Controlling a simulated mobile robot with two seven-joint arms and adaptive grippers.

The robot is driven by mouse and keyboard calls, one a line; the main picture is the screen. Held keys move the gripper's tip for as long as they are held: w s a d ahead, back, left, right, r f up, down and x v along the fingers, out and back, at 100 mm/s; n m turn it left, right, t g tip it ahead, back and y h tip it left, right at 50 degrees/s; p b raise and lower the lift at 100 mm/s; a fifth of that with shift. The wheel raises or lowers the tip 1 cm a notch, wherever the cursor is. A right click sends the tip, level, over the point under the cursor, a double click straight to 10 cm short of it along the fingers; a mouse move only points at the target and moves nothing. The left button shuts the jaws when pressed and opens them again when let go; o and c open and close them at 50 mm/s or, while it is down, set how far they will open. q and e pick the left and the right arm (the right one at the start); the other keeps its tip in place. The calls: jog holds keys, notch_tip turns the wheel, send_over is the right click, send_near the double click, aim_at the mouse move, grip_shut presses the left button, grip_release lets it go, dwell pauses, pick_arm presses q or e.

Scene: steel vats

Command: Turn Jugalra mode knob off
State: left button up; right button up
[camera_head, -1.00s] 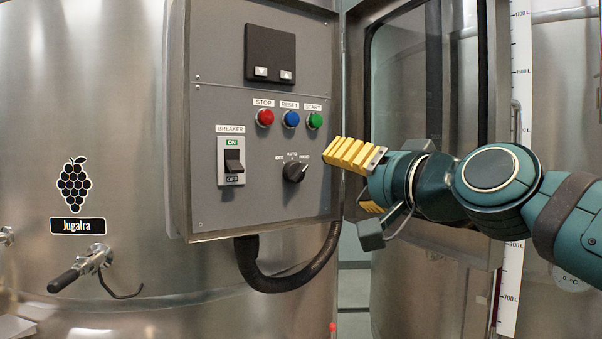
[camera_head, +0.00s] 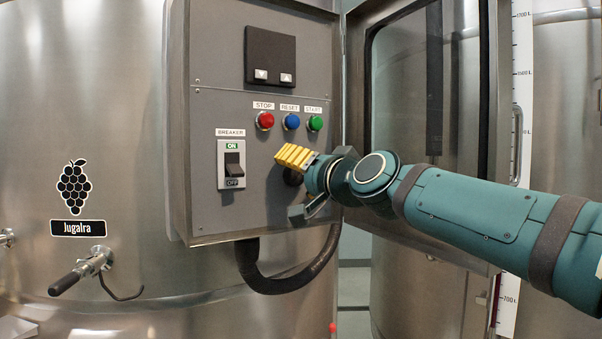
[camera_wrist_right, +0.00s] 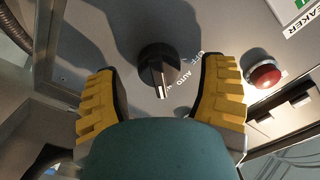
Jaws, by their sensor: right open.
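The Jugalra mode knob (camera_head: 292,178) is a black rotary knob low on the grey control panel, mostly hidden behind my right gripper (camera_head: 289,172) in the head view. In the right wrist view the knob (camera_wrist_right: 159,60) shows clearly between the two yellow fingers, with gaps on both sides. Its white pointer line is past the AUTO label, on the side away from OFF. The HAND label is hidden in both current views. My right gripper is open, its fingers close to the panel, and holds nothing. My left gripper is not in view.
Above the knob are red STOP (camera_head: 265,121), blue RESET (camera_head: 291,121) and green START (camera_head: 315,122) buttons. The breaker switch (camera_head: 232,163) is to the left. The open cabinet door (camera_head: 355,100) stands close to my right arm. A black cable (camera_head: 285,282) hangs below the box.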

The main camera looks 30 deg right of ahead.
jog(key=c, duration=1.2)
jog(key=shift+n, duration=0.4)
jog(key=n+b, duration=0.1)
jog(key=n, duration=0.2)
jog(key=shift+n+b, duration=0.35)
jog(key=shift+n, duration=0.05)
jog(key=n+b, duration=0.1)
jog(key=n, duration=0.2)
jog(key=shift+a+n+b, duration=0.15)
jog(key=shift+n+b, duration=0.15)
jog(key=n+b, duration=0.2)
jog(key=n, duration=0.3)
jog(key=shift+a, duration=0.15)
jog(key=shift+s+r+n+b, duration=0.1)
jog(key=shift+n+b, duration=0.45)
jog(key=shift+n, duration=1.85)
